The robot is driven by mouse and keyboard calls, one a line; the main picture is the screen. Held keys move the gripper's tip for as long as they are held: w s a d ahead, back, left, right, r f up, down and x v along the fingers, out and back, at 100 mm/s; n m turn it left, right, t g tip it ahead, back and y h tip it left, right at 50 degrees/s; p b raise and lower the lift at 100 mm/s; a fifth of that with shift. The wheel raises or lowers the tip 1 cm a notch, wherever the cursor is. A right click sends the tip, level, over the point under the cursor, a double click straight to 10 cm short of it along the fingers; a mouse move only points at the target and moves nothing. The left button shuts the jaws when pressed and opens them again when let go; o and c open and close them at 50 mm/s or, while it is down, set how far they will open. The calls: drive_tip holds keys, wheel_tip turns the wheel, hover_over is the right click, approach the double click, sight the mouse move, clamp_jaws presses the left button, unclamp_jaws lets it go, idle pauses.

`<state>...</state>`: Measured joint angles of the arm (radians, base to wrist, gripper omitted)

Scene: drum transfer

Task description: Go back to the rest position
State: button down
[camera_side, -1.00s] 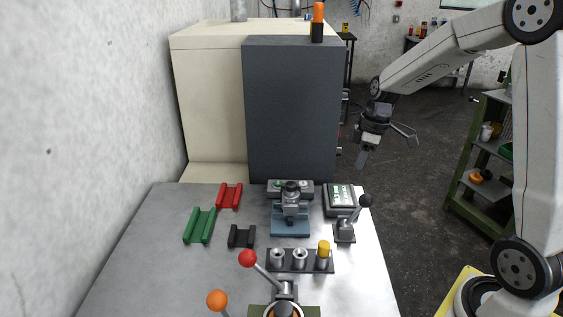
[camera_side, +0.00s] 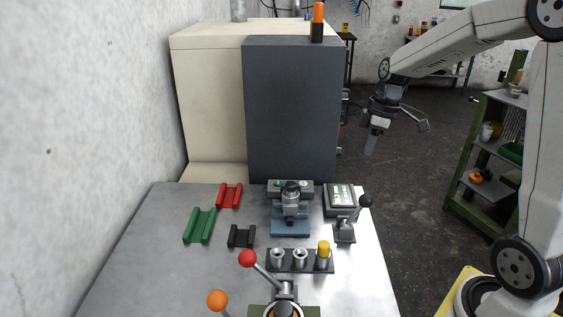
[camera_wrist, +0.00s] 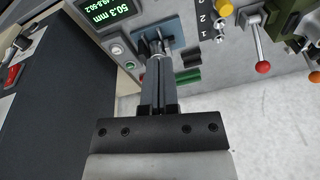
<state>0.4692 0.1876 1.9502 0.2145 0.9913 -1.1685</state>
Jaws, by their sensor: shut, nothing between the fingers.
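My gripper (camera_side: 370,146) hangs from the end of my arm in the side view, to the right of the dark grey cabinet and in the air beyond the bench. Its fingers point down and slightly left. In the wrist view the fingers (camera_wrist: 158,78) lie together with nothing between them. They are apart from every object on the bench.
The grey bench (camera_side: 140,270) holds a red block (camera_side: 229,195), a green block (camera_side: 199,225), a black block (camera_side: 241,236), a blue-based device (camera_side: 290,222), a row of holders with a yellow-topped piece (camera_side: 324,249), and levers. The dark cabinet (camera_side: 292,110) stands behind.

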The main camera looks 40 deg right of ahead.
drive_tip(key=s+a+f+m, duration=0.3)
drive_tip(key=s+a+f, duration=0.1)
drive_tip(key=a, duration=0.3)
drive_tip(key=s+a+f+m+t+h, duration=0.1)
drive_tip(key=s+a+f+m, duration=0.2)
drive_tip(key=a+f, duration=0.3)
drive_tip(key=shift+s+a+m+h, duration=0.3)
drive_tip(key=shift+s+a, duration=0.55)
drive_tip(key=shift+a, duration=0.2)
